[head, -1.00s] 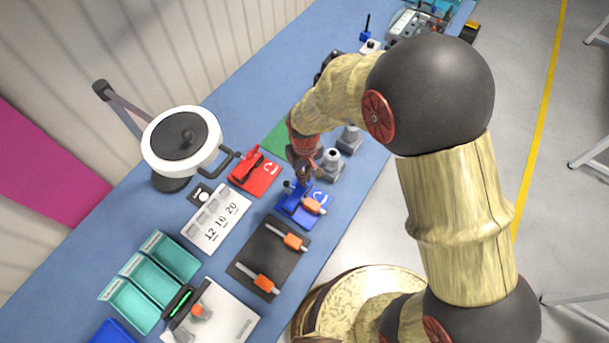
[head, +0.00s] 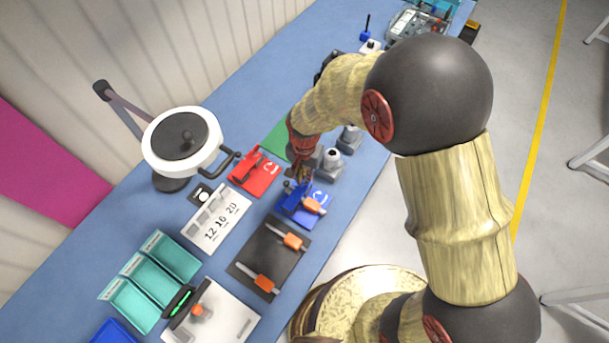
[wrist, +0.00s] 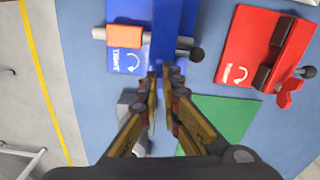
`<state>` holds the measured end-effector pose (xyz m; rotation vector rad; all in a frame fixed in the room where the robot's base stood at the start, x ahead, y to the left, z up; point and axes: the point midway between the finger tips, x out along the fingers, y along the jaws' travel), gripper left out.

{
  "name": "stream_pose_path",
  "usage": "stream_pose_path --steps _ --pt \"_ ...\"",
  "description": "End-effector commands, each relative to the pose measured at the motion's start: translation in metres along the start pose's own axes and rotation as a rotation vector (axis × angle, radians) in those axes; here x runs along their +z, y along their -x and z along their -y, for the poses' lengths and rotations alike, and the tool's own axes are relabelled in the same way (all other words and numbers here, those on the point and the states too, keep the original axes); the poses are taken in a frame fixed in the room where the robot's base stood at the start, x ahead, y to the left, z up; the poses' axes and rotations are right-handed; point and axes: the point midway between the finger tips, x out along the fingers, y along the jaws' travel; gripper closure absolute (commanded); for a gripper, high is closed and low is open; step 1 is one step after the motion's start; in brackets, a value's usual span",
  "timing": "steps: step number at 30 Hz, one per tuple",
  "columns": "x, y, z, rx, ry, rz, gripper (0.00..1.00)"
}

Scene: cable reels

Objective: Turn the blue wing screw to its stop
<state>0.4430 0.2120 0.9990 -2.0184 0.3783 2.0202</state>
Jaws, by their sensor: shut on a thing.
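The blue fixture (wrist: 166,28) is at the top middle of the wrist view, with a raised blue block and a base marked with a turn arrow and lettering. It also shows in the head view (head: 315,213). An orange-sleeved grey rod (wrist: 124,34) lies across it. My gripper (wrist: 164,76) is at the near end of the block, its fingers close together and shut on the blue wing screw. The fingers hide nearly all of the screw, so its angle cannot be read. In the head view my gripper (head: 298,177) is just behind the blue fixture.
A red fixture (wrist: 250,45) with a red wing screw (wrist: 289,93) stands beside the blue one. A green mat (wrist: 222,118) lies nearby. A dark board (head: 262,262) with orange-handled rods and a white numbered tray (head: 216,236) sit on the blue bench. Grey posts (head: 330,165) stand close to my gripper.

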Motion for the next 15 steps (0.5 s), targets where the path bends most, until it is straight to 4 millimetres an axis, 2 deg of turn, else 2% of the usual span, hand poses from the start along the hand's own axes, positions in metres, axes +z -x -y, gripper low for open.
stream_pose_path --steps 6,15 --pt "-0.0010 0.0010 0.0011 -0.003 -0.109 -0.002 1.00" --pt "-0.0010 0.0010 0.0011 -0.003 -0.173 -0.002 1.00"
